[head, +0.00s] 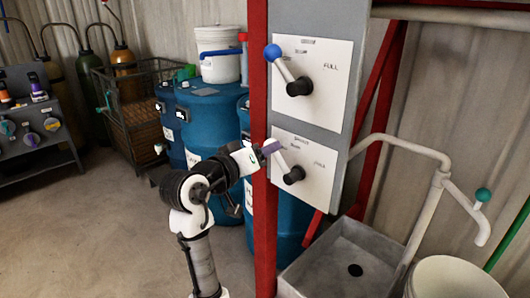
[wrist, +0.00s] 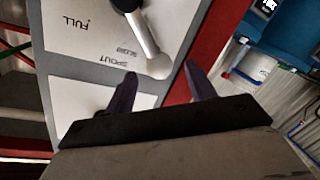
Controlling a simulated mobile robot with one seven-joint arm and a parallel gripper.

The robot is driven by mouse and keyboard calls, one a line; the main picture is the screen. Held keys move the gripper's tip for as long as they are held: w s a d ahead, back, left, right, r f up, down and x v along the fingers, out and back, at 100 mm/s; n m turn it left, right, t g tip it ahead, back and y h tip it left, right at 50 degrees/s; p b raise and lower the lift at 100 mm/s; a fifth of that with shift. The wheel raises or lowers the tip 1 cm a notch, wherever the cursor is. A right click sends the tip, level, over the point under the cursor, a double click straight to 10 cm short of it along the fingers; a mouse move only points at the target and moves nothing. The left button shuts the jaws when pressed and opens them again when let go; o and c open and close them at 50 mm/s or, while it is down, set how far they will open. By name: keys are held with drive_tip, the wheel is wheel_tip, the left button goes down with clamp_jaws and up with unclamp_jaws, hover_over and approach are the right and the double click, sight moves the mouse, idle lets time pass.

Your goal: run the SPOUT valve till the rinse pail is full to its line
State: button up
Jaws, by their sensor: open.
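The SPOUT valve lever (head: 283,161) is on the lower white plate, pointing up and left from its black hub, toward the SLOW mark. In the wrist view, the lever (wrist: 141,32) has its pale end just ahead of the gap between my fingers. My gripper (head: 264,150) is at the lever's end; in the wrist view, my gripper (wrist: 160,75) is open, with its purple fingers apart. A white pail (head: 447,268), probably the rinse pail, stands at bottom right below the spout (head: 481,233). Its line and water level are not visible. I see no water falling.
A second lever with a blue knob (head: 272,52) is on the upper plate. A red post (head: 258,110) runs beside the panel. A grey sink (head: 325,275) is below. Blue drums (head: 208,115) stand behind my arm. The floor at left is clear.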

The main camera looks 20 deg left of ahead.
drive_tip(key=b+v, duration=0.2)
drive_tip(key=v, duration=0.9)
drive_tip(key=shift+s, duration=0.35)
